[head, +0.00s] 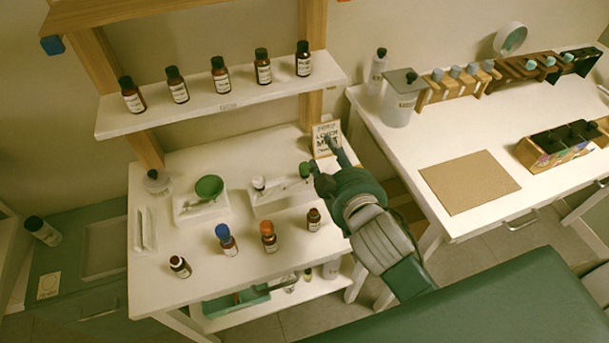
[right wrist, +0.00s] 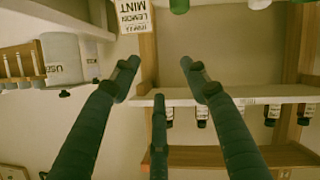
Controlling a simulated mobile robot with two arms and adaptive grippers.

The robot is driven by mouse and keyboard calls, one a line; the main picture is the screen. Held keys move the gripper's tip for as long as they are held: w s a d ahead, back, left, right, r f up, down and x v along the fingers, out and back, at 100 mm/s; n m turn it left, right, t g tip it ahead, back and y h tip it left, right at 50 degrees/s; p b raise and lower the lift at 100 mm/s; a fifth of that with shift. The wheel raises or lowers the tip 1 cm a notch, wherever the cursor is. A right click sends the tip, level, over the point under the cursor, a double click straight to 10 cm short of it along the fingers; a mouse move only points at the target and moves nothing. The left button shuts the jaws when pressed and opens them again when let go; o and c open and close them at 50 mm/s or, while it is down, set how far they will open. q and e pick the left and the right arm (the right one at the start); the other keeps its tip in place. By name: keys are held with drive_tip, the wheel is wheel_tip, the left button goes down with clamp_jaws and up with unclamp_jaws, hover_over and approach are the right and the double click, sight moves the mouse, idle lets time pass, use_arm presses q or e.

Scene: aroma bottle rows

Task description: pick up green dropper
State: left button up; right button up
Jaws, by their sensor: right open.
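The green dropper (head: 305,170) shows its green bulb at the right end of a small white holder (head: 272,207) on the left table. A white-topped dropper (head: 258,183) stands at the holder's left end. My right gripper (head: 327,158) is open and empty, just right of the green bulb, and partly overlaps that area. In the right wrist view my open fingers (right wrist: 158,72) have nothing between them. A green piece (right wrist: 179,5), probably the bulb, is cut off at the top edge there. My left gripper is not in view.
Brown bottles with blue (head: 222,232) and orange (head: 268,228) caps stand in front, near a small dark-capped bottle (head: 313,219). A green bowl (head: 209,187) sits left. A sign (head: 326,138) stands behind the gripper. A bottle shelf (head: 225,104) hangs above.

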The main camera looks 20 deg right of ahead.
drive_tip(key=w+a+r+n+t+y, duration=0.2)
drive_tip(key=a+r+n+t+y, duration=0.4)
drive_tip(key=r, duration=0.5)
drive_tip(key=w+a+r+n+t+y, duration=0.1)
drive_tip(key=w+a+r+n+y, duration=0.15)
drive_tip(key=a+r+n, duration=0.6)
drive_tip(key=s+a+r+n+g+y, duration=0.2)
drive_tip(key=s+a+n+g+y, duration=0.9)
drive_tip(key=a+n+g, duration=0.4)
drive_tip(key=n+g+h, duration=0.1)
drive_tip(key=n+h, duration=0.5)
drive_tip(key=h, duration=1.1)
approach(305, 165)
drive_tip(key=shift+g, duration=0.3)
drive_tip(key=x, duration=0.2)
drive_tip(key=p+x, duration=0.1)
drive_tip(key=x, duration=0.2)
drive_tip(key=shift+w+r+p, duration=0.15)
drive_tip(key=shift+w+p, duration=0.15)
drive_tip(key=shift+w, duration=0.05)
drive_tip(key=p+x, duration=0.2)
drive_tip(key=x, duration=0.3)
drive_tip(key=shift+f+p, duration=0.25)
drive_tip(key=shift+p, duration=0.15)
drive_tip(key=shift+w+f, duration=0.1)
drive_tip(key=shift+f, duration=0.05)
drive_tip(key=c, duration=0.6)
